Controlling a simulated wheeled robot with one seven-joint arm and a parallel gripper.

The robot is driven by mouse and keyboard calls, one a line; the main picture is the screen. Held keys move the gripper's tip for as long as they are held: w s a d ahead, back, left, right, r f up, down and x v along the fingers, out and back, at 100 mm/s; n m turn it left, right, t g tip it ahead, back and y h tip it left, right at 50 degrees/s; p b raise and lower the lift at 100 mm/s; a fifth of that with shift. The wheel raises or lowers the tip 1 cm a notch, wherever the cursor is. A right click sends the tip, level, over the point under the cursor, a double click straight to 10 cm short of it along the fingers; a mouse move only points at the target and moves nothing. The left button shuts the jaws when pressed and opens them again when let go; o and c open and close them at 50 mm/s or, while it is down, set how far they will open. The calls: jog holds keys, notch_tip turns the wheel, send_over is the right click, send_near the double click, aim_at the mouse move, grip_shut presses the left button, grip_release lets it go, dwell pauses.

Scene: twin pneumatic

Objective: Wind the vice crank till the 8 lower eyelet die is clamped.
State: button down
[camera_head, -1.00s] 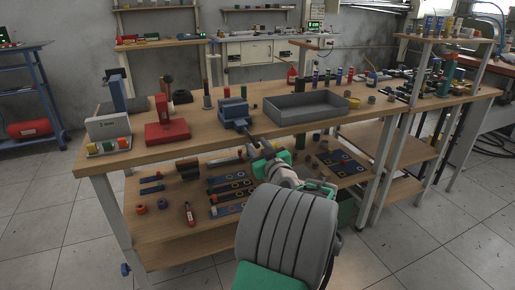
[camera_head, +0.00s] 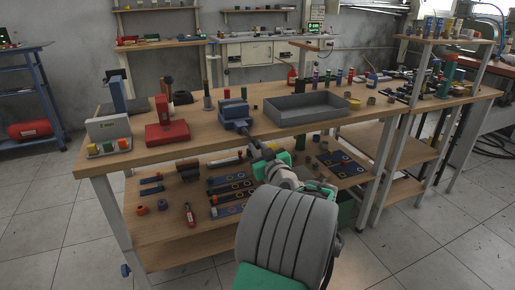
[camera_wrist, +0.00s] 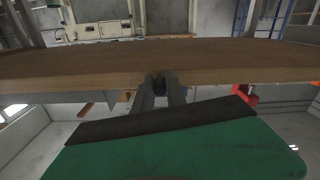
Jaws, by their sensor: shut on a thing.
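The blue vice (camera_head: 234,112) stands near the front edge of the wooden bench, in the middle of the head view. My gripper (camera_head: 252,139) is at the bench's front edge, just below and right of the vice, on its crank side. In the wrist view my gripper (camera_wrist: 160,92) is shut on a small dark piece, the crank's handle (camera_wrist: 159,84), in front of the bench edge. Most of the crank is hidden by my gripper. I cannot make out the 8 lower eyelet die or whether it sits between the vice jaws.
A grey tray (camera_head: 306,114) lies right of the vice on the bench (camera_head: 190,142). The lower shelf (camera_head: 160,226) holds several tools and parts below my arm.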

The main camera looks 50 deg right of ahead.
aim_at(235, 140)
jog(key=shift+m, duration=0.3)
